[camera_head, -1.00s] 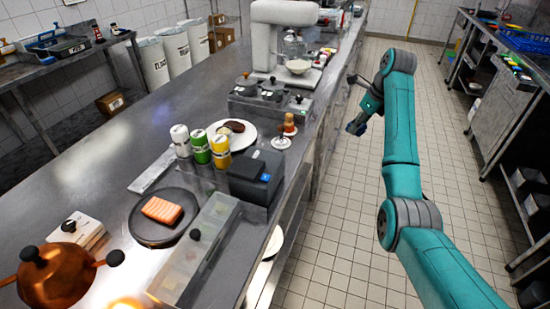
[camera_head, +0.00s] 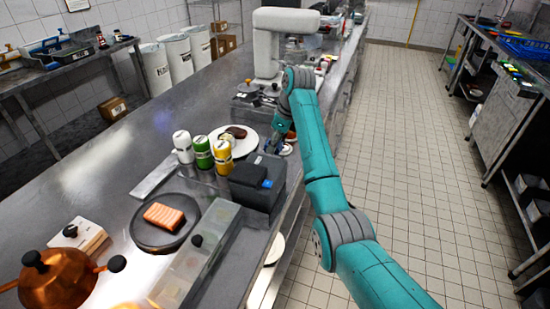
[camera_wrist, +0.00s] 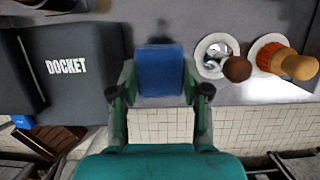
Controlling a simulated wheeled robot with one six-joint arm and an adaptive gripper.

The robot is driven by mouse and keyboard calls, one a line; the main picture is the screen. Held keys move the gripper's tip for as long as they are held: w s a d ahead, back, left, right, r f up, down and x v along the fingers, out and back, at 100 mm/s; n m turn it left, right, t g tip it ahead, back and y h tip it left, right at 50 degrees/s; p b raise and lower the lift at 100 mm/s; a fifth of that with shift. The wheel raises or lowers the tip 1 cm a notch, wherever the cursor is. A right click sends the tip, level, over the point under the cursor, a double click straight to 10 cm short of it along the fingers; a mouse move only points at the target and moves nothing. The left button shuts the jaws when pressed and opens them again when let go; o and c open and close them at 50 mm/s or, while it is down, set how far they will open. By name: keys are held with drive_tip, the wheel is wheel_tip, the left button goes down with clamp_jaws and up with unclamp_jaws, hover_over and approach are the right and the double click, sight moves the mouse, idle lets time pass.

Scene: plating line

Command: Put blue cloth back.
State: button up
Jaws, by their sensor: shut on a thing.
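The blue cloth (camera_wrist: 160,72) shows in the wrist view as a small folded block between the two fingers of my gripper (camera_wrist: 160,88). The fingers are shut on it, over the front edge of the steel counter. In the head view my gripper (camera_head: 275,138) is low beside the black docket printer, near the small white dishes at the counter's edge. The arm mostly hides the cloth there, and I cannot tell whether it touches the counter.
The black docket printer (camera_wrist: 70,70) is left of the cloth in the wrist view. A dish with a dark ball-topped tool (camera_wrist: 236,68) and one with an orange-bristled brush (camera_wrist: 285,60) stand to the right. A plate of food (camera_head: 238,148) and several bottles (camera_head: 203,150) are nearby.

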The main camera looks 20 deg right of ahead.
drive_tip(key=shift+d+f, duration=0.1)
drive_tip(key=shift+f, duration=2.75)
drive_tip(key=shift+f, duration=0.1)
drive_tip(key=o, duration=1.1)
